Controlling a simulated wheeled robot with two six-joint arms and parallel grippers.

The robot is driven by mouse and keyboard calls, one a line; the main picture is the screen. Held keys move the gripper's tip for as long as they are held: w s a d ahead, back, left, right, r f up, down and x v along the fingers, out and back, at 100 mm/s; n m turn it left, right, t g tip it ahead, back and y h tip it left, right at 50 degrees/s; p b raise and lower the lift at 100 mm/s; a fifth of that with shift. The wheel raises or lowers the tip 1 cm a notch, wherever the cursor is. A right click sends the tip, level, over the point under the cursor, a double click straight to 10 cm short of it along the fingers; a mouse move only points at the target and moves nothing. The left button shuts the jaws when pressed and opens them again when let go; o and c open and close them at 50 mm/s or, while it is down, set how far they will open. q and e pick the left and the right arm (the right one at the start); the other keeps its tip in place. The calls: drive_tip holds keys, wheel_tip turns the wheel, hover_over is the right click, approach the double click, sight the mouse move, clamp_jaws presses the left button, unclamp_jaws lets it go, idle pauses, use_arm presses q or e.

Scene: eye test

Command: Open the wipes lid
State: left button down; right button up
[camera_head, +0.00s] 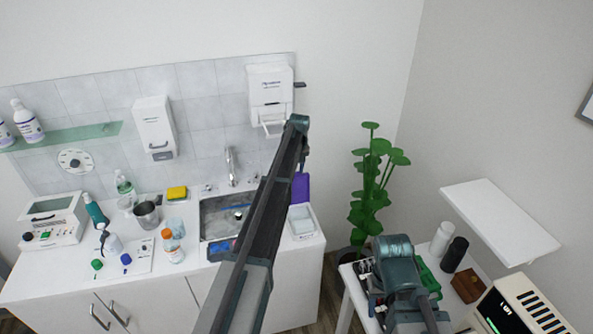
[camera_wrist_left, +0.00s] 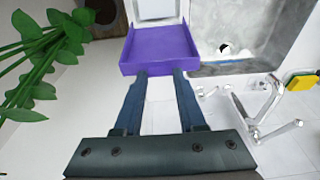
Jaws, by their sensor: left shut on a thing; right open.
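The wipes box is a white box (camera_head: 303,224) at the right end of the counter, beside the sink. Its purple lid (camera_head: 301,188) stands raised at the box's back edge, swung open. In the left wrist view the lid (camera_wrist_left: 152,47) shows its shallow rimmed face, with part of the white box (camera_wrist_left: 155,8) beyond it. My left gripper (camera_wrist_left: 162,74) is shut on the lid's free edge. In the head view my left gripper (camera_head: 304,165) is dark and partly hidden by its arm. My right gripper (camera_head: 393,262) is over the side table, open, its fingers hard to make out.
The sink (camera_head: 216,222) with its faucet (camera_head: 231,168) lies left of the box. A dispenser (camera_head: 270,95) hangs on the wall above. A tall green plant (camera_head: 372,195) stands right of the counter. Bottles and cups crowd the counter's left half.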

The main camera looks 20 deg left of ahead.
use_arm(q)
drive_tip(key=shift+w+a, duration=0.1)
drive_tip(key=shift+w, duration=0.05)
drive_tip(key=shift+c, duration=2.4)
unclamp_jaws()
wheel_tip(320, 180, up, 14)
drive_tip(key=s+d+p, duration=0.1)
drive_tip(key=s+p, duration=0.1)
drive_tip(key=p, duration=1.1)
drive_tip(key=shift+s+d+f+p, duration=0.15)
drive_tip(key=shift+d+f+p, duration=0.05)
drive_tip(key=shift+d+p, duration=0.1)
drive_tip(key=shift+f, duration=0.1)
drive_tip(key=s+d+f+m+b, duration=0.3)
drive_tip(key=s+d+f+b, duration=0.5)
drive_tip(key=s, duration=0.6)
drive_tip(key=s+d+f+m+g+b, duration=0.1)
drive_tip(key=s+d+f+m+b, duration=0.3)
drive_tip(key=s+d+f+b, duration=0.4)
drive_tip(key=s+d+f+m+g+b, duration=0.1)
drive_tip(key=s+d+f+m+b, duration=0.2)
drive_tip(key=s, duration=1.9)
drive_tip(key=d+f+b, duration=0.5)
drive_tip(key=d, duration=0.1)
drive_tip(key=shift+m, duration=0.3)
